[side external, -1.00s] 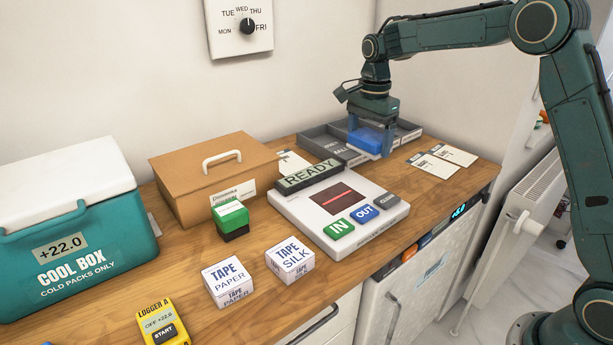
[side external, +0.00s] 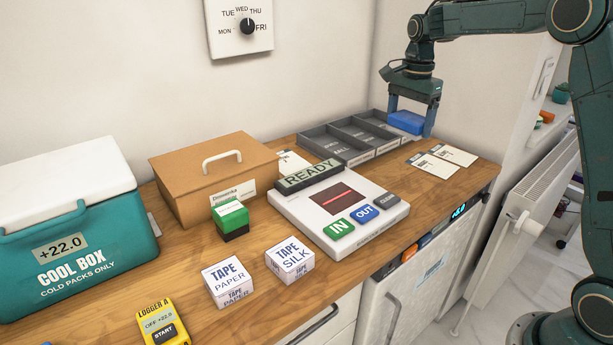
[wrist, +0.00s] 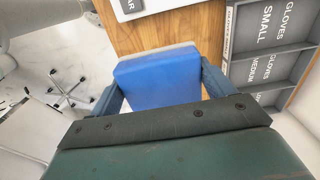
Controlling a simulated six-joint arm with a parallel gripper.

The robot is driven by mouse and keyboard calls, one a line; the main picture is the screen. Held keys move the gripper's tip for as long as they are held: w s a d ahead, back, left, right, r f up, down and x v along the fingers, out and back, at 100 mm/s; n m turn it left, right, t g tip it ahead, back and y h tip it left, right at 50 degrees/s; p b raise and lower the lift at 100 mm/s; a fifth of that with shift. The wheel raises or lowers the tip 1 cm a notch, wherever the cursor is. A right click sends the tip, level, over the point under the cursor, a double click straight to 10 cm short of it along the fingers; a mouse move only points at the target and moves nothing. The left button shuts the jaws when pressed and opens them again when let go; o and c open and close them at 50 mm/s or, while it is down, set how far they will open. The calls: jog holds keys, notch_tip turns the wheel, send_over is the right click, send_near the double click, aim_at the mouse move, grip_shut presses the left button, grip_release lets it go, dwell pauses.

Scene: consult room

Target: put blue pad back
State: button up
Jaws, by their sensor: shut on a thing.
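The blue pad (side external: 407,122) is a blue block held between the two fingers of my gripper (side external: 411,124). In the side external view it is raised over the right end of the grey divided tray (side external: 345,158). In the wrist view the pad (wrist: 158,80) fills the space between the fingers, with a pale layer along its far edge. In that view the tray (wrist: 229,45) lies to the right of the pad, with compartments labelled for gloves. The tray's visible compartments look empty.
White cards (side external: 433,165) lie in front of the tray. A scanner panel (side external: 300,205) with IN, OUT and a dark button stands left of them. Tape boxes (side external: 228,281), a green-and-black block (side external: 231,220), a brown box (side external: 190,170) and a cool box (side external: 75,230) are further left.

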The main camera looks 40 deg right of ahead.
aim_at(396, 193)
notch_tip(396, 193, down, 18)
jog(key=shift+r, duration=0.25)
dwell(0.6)
jog(key=shift+f, duration=0.15)
jog(key=o, duration=0.9)
jog(key=shift+r, duration=6.2)
